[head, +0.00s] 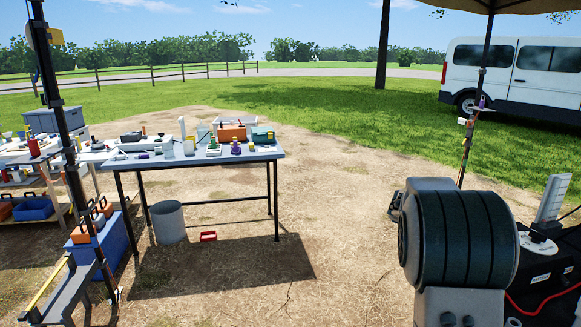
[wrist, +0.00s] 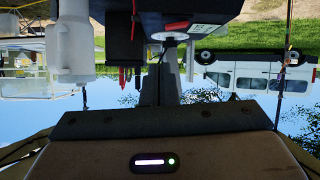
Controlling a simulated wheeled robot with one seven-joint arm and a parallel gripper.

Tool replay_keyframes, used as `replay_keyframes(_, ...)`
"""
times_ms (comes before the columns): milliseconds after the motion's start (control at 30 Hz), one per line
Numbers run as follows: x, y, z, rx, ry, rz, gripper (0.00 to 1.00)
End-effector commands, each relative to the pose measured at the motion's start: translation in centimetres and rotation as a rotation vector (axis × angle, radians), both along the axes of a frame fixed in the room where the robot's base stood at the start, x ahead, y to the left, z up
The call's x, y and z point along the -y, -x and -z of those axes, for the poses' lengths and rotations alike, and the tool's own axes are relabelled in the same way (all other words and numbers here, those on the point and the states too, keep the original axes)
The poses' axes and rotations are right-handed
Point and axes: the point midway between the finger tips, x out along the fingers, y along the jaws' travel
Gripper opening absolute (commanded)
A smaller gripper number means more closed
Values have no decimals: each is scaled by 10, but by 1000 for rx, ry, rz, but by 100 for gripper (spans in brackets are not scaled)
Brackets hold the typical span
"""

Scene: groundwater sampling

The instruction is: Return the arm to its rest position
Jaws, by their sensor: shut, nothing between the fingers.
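My gripper (wrist: 158,68) shows in the wrist view, which is upside down. Its grey fingers stand together in the middle, shut and empty. Beyond the fingers are a white disc with a red part and open sky. In the head view my arm is folded at the right edge, with a large dark rounded link in front. That link hides what lies behind it, and I cannot make out the fingers there.
A dark post (head: 62,120) stands at left. A white van (head: 510,75) is parked behind. Bare ground between table and arm is clear.

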Motion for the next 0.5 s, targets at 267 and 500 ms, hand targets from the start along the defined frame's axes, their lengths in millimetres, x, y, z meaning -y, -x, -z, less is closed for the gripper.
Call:
replay_keyframes(267, -95, 91, -36, -292, -315, -254, 0)
replay_keyframes(500, -184, 168, -53, -484, -517, -604, 0)
